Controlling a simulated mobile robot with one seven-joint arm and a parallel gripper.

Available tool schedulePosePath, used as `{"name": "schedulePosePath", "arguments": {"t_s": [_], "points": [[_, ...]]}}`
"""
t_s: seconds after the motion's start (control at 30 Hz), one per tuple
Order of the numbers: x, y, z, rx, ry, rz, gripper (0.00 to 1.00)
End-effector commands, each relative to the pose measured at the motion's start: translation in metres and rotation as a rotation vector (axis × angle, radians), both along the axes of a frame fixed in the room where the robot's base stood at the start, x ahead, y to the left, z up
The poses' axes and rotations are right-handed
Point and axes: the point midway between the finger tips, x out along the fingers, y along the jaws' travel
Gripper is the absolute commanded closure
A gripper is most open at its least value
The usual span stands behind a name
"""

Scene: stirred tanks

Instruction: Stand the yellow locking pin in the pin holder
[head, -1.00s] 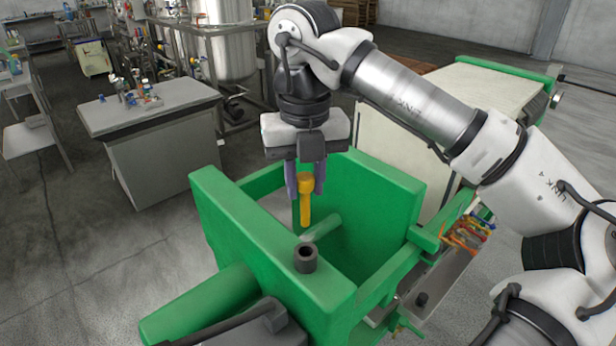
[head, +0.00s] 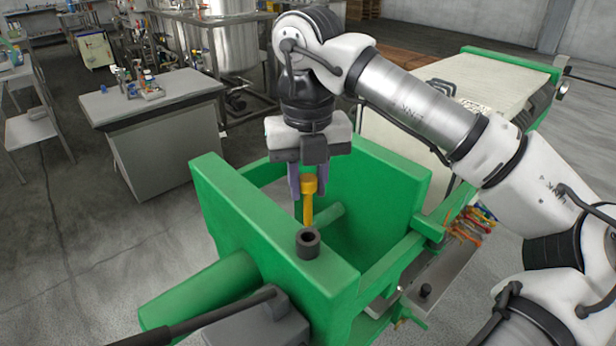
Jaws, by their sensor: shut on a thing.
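The yellow locking pin (head: 308,207) hangs upright, head up, from my gripper (head: 308,184). The gripper's two fingers are shut on its head. The pin holder appears to be the short dark open-topped cylinder (head: 307,249) on the top edge of the green frame (head: 250,215). The pin's lower end shows just above and behind the holder's rim in this view. The holder's opening looks empty. How far apart pin and holder are in depth is hard to tell.
The green frame's walls surround an open hollow below my gripper. A dark lever (head: 215,318) and grey block lie at the front. Colourful tools (head: 472,226) lie on the right ledge.

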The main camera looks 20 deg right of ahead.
Motion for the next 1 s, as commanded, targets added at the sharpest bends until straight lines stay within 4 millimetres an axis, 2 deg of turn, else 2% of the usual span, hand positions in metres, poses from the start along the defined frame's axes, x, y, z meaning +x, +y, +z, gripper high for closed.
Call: {"name": "schedulePosePath", "arguments": {"t_s": [1.0], "points": [[0.0,0.0,-0.043,0.0,0.0,0.0,0.96]]}}
